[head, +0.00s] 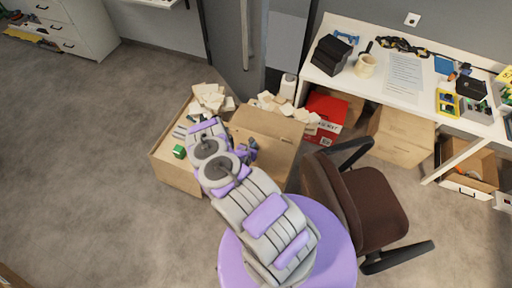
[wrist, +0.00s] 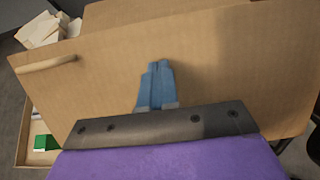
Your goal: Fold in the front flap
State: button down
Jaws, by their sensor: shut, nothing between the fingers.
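An open cardboard carton (head: 176,175) stands on the floor left of my arm in the head view. A brown cardboard panel (head: 268,124), which looks like a raised flap, stands at its right side. In the wrist view a wide cardboard panel (wrist: 230,65) fills most of the picture and tilts slightly. I cannot tell for certain which flap it is. My gripper (wrist: 160,66) has its blue fingers together and empty, right in front of this panel; whether they touch it is unclear. In the head view my gripper (head: 248,152) is partly hidden by my arm.
Pale pieces (head: 212,97) and a green block (head: 179,151) lie in or at the carton. A brown chair (head: 370,205) stands to the right. A white desk (head: 395,80) with cartons beneath it is at the back right. The floor at left is clear.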

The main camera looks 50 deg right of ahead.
aim_at(256, 137)
jog(key=w+d+f+b, duration=0.2)
jog(key=d+f+b, duration=0.2)
jog(key=f+b, duration=0.4)
jog(key=r+p, duration=0.6)
jog(key=r, duration=0.1)
jog(key=d+r+p, duration=0.1)
jog(key=r+p, duration=0.3)
jog(key=shift+r, duration=0.15)
jog(key=shift+a, duration=0.2)
